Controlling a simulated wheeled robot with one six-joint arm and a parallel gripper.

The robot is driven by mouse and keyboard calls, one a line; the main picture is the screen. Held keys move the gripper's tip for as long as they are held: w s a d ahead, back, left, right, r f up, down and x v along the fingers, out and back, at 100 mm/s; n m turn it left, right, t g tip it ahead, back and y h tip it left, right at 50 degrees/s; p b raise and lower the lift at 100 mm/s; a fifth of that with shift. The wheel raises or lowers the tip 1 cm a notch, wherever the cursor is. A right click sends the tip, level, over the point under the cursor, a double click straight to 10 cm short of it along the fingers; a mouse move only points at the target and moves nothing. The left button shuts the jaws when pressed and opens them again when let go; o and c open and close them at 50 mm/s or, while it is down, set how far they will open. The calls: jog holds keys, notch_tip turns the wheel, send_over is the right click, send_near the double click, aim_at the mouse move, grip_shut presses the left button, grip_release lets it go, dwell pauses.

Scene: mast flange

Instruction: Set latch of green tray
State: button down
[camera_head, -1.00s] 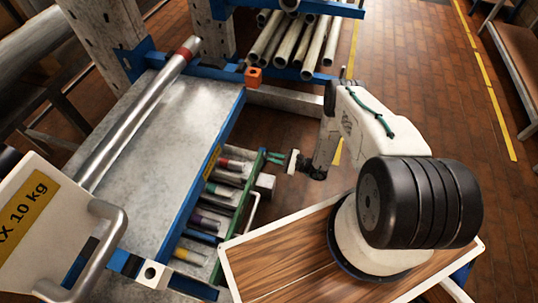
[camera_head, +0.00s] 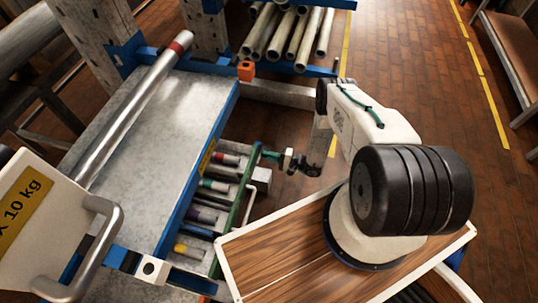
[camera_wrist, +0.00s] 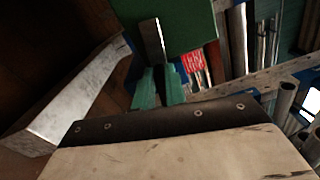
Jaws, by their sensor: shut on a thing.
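The green tray (camera_head: 238,200) sits below the grey metal top in the head view, with several dark cylinders with coloured bands in it. Its green face (camera_wrist: 190,22) shows at the top of the wrist view. My gripper (camera_head: 268,154) is at the far end of the tray's front edge. In the wrist view, its green fingers (camera_wrist: 157,82) are shut on a thin grey metal piece, which looks like the latch (camera_wrist: 152,40), standing in front of the green face. The latch's lower part is hidden between the fingers.
The metal top (camera_head: 150,150) with blue edging overhangs the tray. A pale handle (camera_head: 248,205) and grey block (camera_head: 262,177) stick out at the tray's front. A pale beam (camera_head: 285,93) runs behind my gripper. Pipes (camera_head: 285,35) lie on a rack at the back. Brick floor is open to the right.

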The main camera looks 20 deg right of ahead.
jog(key=shift+w+a+f+n, duration=0.1)
jog(key=shift+f+n, duration=0.05)
jog(key=shift+n, duration=0.5)
jog(key=shift+a+f+n, duration=0.1)
jog(key=shift+n, duration=0.55)
jog(key=shift+d, duration=0.1)
jog(key=c, duration=1.4)
grip_release()
jog(key=shift+a, duration=0.2)
jog(key=shift+c, duration=0.2)
jog(key=shift+d, duration=0.1)
jog(key=shift+d, duration=0.1)
jog(key=v, duration=0.7)
jog(key=shift+s+d, duration=0.2)
jog(key=shift+s, duration=0.05)
